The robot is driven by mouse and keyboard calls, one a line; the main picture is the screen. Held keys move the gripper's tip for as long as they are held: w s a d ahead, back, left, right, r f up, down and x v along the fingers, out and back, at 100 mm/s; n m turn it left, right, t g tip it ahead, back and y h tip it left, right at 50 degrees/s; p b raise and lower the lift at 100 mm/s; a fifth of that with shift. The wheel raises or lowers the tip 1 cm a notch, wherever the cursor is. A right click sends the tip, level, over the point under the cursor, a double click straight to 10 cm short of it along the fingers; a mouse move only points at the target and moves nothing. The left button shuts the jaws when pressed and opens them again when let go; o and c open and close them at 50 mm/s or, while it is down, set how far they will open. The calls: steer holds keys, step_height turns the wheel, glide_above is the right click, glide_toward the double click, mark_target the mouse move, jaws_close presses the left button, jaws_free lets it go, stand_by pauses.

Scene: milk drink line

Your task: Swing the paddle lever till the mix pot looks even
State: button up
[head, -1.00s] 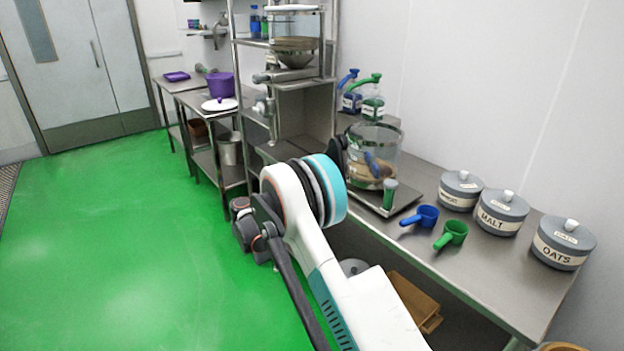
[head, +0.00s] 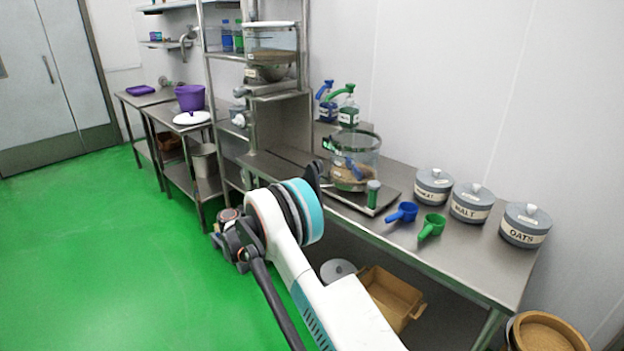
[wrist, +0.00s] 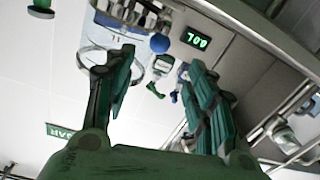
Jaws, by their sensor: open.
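The mix pot (head: 368,148) is a clear round vessel on a flat steel base on the bench. Brown matter and a blue paddle-like piece (head: 354,168) show inside it; I cannot tell how even the mix is. A green-topped upright grip (head: 373,190) stands at the base's front corner; I cannot tell whether it is the paddle lever. In the wrist view my gripper (wrist: 162,60) is open, with nothing seen between its green fingers. Beyond them are a clear rim, metal parts and a blue ball (wrist: 160,43).
Blue (head: 403,212) and green (head: 432,226) scoops lie right of the pot, before three lidded canisters (head: 471,203). Pump bottles (head: 348,113) stand behind the pot. A steel rack (head: 305,65) rises at left. A display (wrist: 195,40) glows green. The green floor (head: 90,260) is clear at left.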

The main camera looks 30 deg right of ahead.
mark_target(316, 178)
steer(key=b+x, duration=0.4)
steer(key=x, duration=0.8)
steer(key=shift+w+d+f, duration=0.1)
steer(key=shift+d, duration=0.2)
steer(key=shift+w+d, duration=0.2)
steer(key=shift+d, duration=0.3)
jaws_close()
